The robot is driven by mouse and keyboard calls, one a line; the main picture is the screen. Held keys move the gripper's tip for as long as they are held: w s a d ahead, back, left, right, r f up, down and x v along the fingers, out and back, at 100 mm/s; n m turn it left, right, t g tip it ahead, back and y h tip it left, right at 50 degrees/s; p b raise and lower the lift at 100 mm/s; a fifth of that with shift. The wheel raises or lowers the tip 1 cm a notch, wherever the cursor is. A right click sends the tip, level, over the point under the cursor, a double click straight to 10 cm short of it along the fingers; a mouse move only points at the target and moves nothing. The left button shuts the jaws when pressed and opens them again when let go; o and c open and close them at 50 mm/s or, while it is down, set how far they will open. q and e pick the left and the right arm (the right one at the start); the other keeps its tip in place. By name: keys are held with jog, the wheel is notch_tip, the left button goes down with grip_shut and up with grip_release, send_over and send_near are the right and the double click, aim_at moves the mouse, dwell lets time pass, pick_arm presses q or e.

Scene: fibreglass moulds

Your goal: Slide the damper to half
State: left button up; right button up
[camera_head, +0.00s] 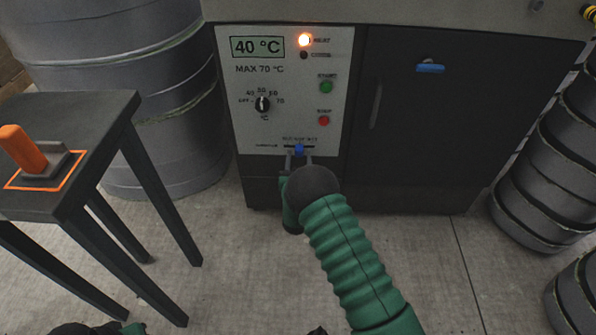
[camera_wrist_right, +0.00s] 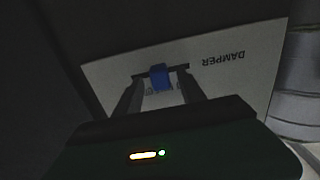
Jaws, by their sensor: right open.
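The damper is a small blue knob (camera_head: 299,150) on a dark horizontal slot low on the oven's white control panel (camera_head: 250,120). In the right wrist view the blue knob (camera_wrist_right: 158,78) sits near the middle of its slot, by the upside-down word DAMPER. My right gripper (camera_head: 299,157) is at the panel, open, with one finger on each side of the knob. In the wrist view, narrow gaps show between knob and fingers (camera_wrist_right: 160,75); contact cannot be told. The small scale marks are too blurred to read. My left gripper is not visible.
A dark table (camera_head: 85,110) at left bears an orange-handled tool (camera_head: 25,148). Grey drums stand at left (camera_head: 120,60) and stacked moulds at right (camera_head: 535,195). The floor in front is clear.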

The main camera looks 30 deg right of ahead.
jog(key=p+v, duration=0.6)
jog(key=v, duration=0.9)
jog(key=shift+s, duration=0.4)
jog(key=shift+w+a, duration=0.1)
jog(key=shift+a, duration=0.05)
jog(key=a+r+n+g+y, duration=0.3)
jog(key=a+r+g+y, duration=0.25)
jog(key=a+y, duration=0.25)
jog(key=s+a+r+n+g+y, duration=0.15)
jog(key=s+g, duration=0.25)
jog(key=s, duration=0.6)
jog(key=s+r+n+g, duration=0.2)
jog(key=s+r+g, duration=0.1)
jog(key=s, duration=0.8)
jog(key=w+p+v, duration=0.2)
jog(key=p+v, duration=0.9)
jog(key=p, duration=0.1)
jog(key=w+r+p+v, duration=0.1)
jog(key=w+p+v, duration=0.2)
jog(key=p+v, duration=0.9)
jog(key=w+r+p+v, duration=0.1)
jog(key=w+p+v, duration=0.2)
jog(key=p+v, duration=0.9)
jog(key=shift+w+d+r, duration=0.15)
jog(key=shift+w+d, duration=0.05)
jog(key=shift+w, duration=0.35)
